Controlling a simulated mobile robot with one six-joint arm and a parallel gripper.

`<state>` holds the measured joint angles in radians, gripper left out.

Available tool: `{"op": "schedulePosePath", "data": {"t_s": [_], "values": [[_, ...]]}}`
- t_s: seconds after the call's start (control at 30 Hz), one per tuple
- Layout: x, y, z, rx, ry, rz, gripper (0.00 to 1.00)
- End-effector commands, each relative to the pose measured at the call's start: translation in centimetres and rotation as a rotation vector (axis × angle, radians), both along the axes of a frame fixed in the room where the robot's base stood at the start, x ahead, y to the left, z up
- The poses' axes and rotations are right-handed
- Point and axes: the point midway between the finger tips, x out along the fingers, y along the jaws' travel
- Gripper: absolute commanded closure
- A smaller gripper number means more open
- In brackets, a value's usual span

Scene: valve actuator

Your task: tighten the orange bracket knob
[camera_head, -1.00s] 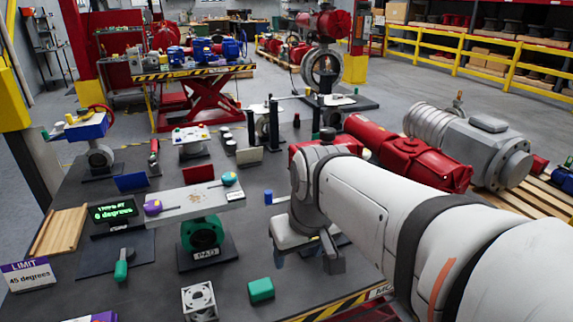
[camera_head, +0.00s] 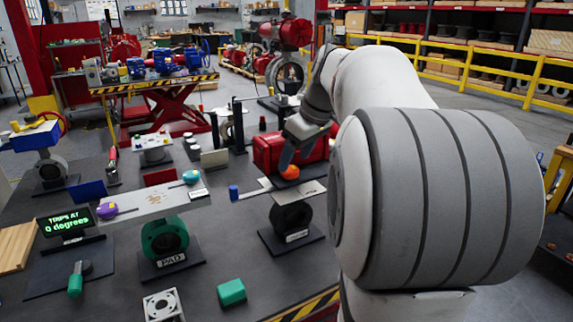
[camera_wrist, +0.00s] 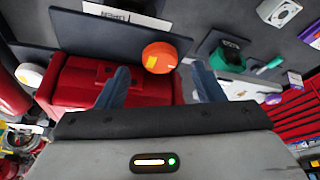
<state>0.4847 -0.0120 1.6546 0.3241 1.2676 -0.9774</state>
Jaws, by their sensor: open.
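The orange knob (camera_head: 290,172) is on a light flat bracket plate (camera_head: 309,188) above a black valve body (camera_head: 291,217) in the head view. My gripper (camera_head: 287,158) points down at the knob from above, with a blue-grey finger close to it. In the wrist view the orange knob (camera_wrist: 159,57), with a yellow mark, lies between the lines of my two spread fingers (camera_wrist: 160,72), slightly past their tips. The gripper is open and nothing is between the jaws. Whether a finger touches the knob I cannot tell.
A red box-shaped body (camera_head: 268,153) stands right behind the knob. A blue knob (camera_head: 233,192) is to its left. A green valve (camera_head: 165,240) with a plate, purple knob (camera_head: 107,210) and teal knob (camera_head: 191,176) stands further left. A green block (camera_head: 231,292) lies in front.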

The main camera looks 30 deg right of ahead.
Motion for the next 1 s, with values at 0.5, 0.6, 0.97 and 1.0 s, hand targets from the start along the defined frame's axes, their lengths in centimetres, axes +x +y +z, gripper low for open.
{"op": "schedulePosePath", "data": {"t_s": [0.5,0.6,0.97,1.0], "values": [[1.0,0.4,-2.7,0.000,0.000,-0.002,0.38],[1.0,0.4,-2.7,0.000,0.000,-0.002,0.44],[1.0,0.4,-2.7,-0.001,0.000,-0.004,0.73],[1.0,0.4,-2.7,-0.001,0.000,-0.004,0.77]]}}
